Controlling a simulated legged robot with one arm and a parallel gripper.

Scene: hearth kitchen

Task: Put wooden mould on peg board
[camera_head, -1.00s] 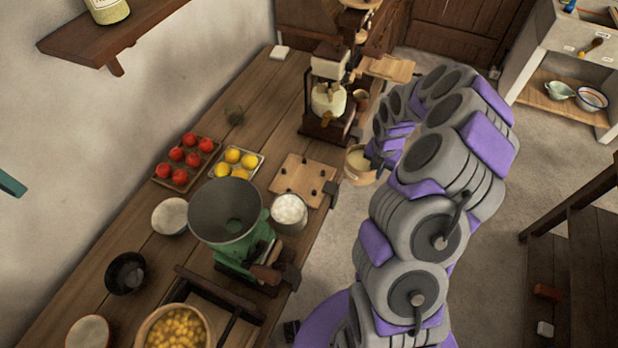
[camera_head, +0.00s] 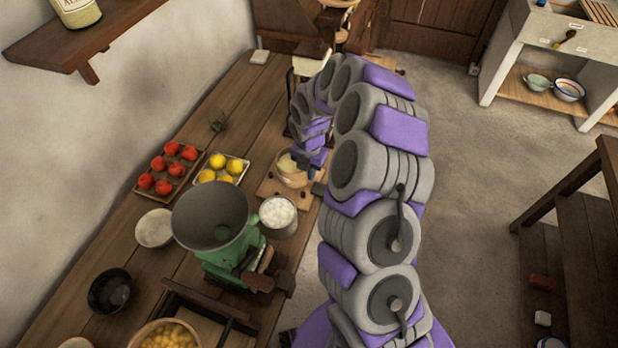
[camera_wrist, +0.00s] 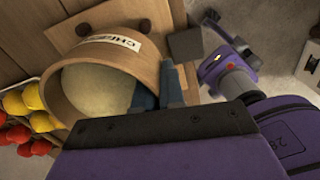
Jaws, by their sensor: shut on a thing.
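The wooden mould (camera_head: 291,179) is a round wooden hoop with a pale inside, and in the wrist view (camera_wrist: 148,62) it carries a paper label. My gripper (camera_wrist: 158,90) is shut on the mould's wall, with blue-grey fingers at its near side. The peg board (camera_head: 268,191) is a light wooden board with dark pegs on the worktop. The mould is over the board and hides much of it. In the wrist view part of the board (camera_wrist: 115,14) shows behind the mould, with two pegs visible. I cannot tell whether the mould touches the board.
Yellow fruit (camera_head: 218,168) and red fruit (camera_head: 163,170) lie in trays left of the board. A white-filled pot (camera_head: 278,215) and a green grinder with a grey funnel (camera_head: 212,215) stand close in front.

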